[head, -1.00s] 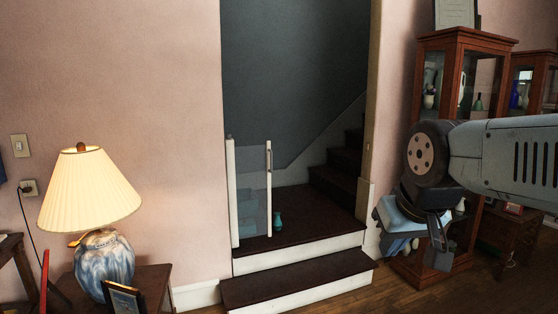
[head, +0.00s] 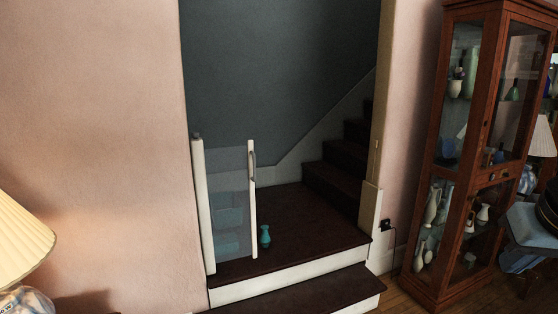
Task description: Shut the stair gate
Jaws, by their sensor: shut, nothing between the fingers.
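The stair gate (head: 228,190) stands at the left side of the stair opening in the head view. It has a clear panel between a white post at the left wall and a white free-edge post with a small handle (head: 252,158) near its top. It stands open, angled back over the landing, and most of the opening to its right is unblocked. Only a blue-grey part of my arm's end shows at the right edge, in front of the cabinet area and far from the gate.
A teal vase (head: 265,236) stands on the dark landing (head: 310,225), just right of the gate's free edge. Dark steps with white risers lead up to it. A glass cabinet (head: 475,150) of vases stands at right, a lamp (head: 22,240) at lower left.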

